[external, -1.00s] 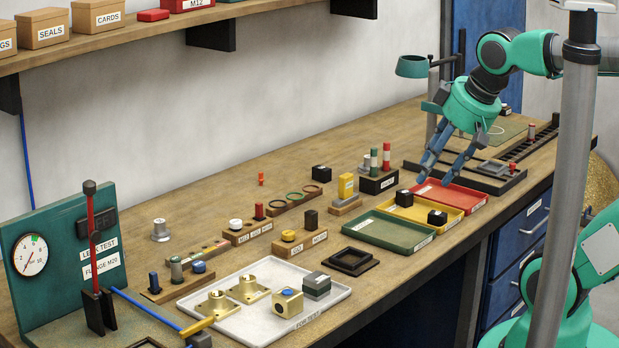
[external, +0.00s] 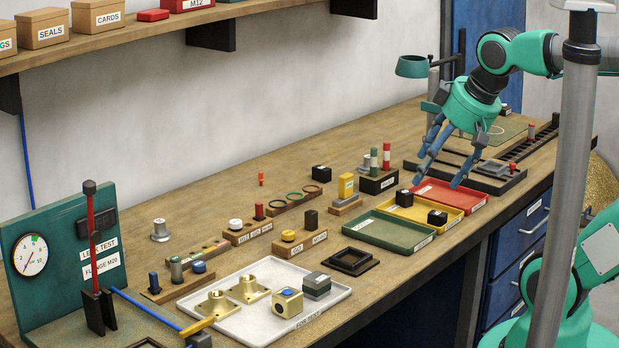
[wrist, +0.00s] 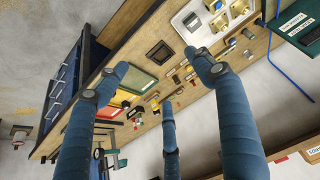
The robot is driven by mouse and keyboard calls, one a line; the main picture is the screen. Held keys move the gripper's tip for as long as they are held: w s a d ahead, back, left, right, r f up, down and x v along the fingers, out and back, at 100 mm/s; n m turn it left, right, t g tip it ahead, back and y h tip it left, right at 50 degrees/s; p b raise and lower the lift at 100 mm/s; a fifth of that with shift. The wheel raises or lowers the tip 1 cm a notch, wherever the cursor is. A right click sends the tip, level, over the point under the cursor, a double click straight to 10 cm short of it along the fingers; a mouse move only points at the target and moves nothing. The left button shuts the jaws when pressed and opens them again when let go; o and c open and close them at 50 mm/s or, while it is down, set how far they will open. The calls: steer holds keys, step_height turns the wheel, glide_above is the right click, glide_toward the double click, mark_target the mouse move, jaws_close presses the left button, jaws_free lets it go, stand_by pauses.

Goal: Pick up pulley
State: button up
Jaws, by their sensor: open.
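My gripper (external: 437,181) has three blue fingers. They are spread apart with nothing between them, above the red and yellow trays in the external view. The fingers also fill the lower part of the wrist view (wrist: 160,76). No part is plainly marked as the pulley. A silver, spool-like flanged part (external: 160,231) stands alone on the bench at the left, far from my gripper. I cannot tell whether it is the pulley.
Red (external: 448,197), yellow (external: 446,224) and green (external: 382,238) trays line the front edge. Two black blocks are at the yellow tray. A white tray (external: 233,332) holds brass parts. A black square frame (external: 351,262) lies between. Small racks stand behind; bare bench lies along the wall.

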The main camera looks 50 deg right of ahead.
steer(key=w+d+r+g+p, duration=0.1)
steer(key=w+d+r+p, duration=0.3)
steer(key=w, duration=0.5)
steer(key=w+d+r+p, duration=0.1)
steer(key=w+d+r, duration=0.35)
steer(key=w, duration=0.55)
steer(key=w+d+r+g+p, duration=0.1)
steer(key=w+d+r+p, duration=0.3)
steer(key=w, duration=0.5)
steer(key=w+d+f+m+g+p, duration=0.1)
steer(key=w+d+f+g+p, duration=0.2)
steer(key=w+d, duration=1.2)
steer(key=m+p, duration=0.1)
steer(key=p, duration=0.8)
glide_above(368, 157)
step_height(368, 157, down, 23)
steer(key=shift+d+g, duration=0.2)
steer(key=shift+g, duration=0.1)
steer(key=shift+w, duration=0.1)
steer(key=shift+f, duration=4.25)
